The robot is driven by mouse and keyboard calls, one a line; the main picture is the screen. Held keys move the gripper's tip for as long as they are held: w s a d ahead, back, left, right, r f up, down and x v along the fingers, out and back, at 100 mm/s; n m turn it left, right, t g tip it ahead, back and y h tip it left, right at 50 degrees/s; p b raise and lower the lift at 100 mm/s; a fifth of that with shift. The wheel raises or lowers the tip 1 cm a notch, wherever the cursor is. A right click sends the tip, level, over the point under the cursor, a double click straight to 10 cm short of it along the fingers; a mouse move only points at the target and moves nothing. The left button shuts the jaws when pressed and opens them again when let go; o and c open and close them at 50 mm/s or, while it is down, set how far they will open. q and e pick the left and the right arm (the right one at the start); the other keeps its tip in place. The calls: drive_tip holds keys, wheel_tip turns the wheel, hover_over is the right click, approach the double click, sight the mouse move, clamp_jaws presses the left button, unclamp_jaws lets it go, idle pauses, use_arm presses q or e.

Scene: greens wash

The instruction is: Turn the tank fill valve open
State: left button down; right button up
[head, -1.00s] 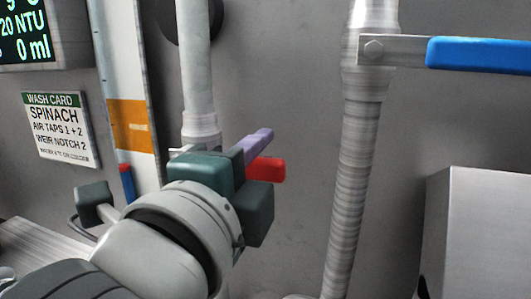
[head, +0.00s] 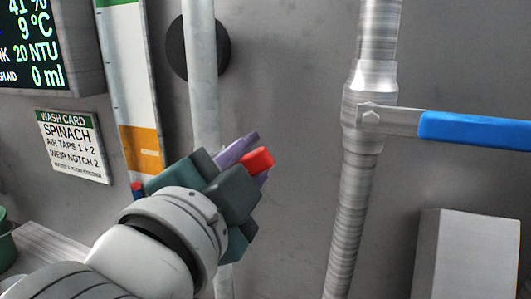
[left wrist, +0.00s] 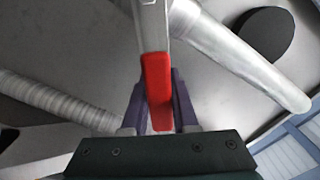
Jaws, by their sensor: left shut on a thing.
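A red valve handle (head: 258,160) shows at the tip of my left gripper (head: 246,155) in the head view. The gripper's purple fingers are shut on it, one on each side. In the left wrist view the red handle (left wrist: 157,90) lies between the fingers, and its metal lever runs up out of the picture. The valve body is hidden behind my gripper, in front of a pale pipe (head: 202,90). A second valve, with a blue handle (head: 472,131), sits on the right pipe, its handle pointing right. No label shows which valve is the tank fill. My right gripper is out of view.
A display (head: 40,45) and a wash card (head: 73,146) are on the wall at the left. A grey box (head: 470,255) stands at the lower right. The wall between the two pipes is clear.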

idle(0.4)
use_arm(q)
drive_tip(key=c, duration=0.7)
unclamp_jaws()
drive_tip(key=b+v, duration=0.3)
drive_tip(key=v, duration=0.7)
drive_tip(key=shift+r, duration=0.1)
drive_tip(key=shift+c, duration=0.2)
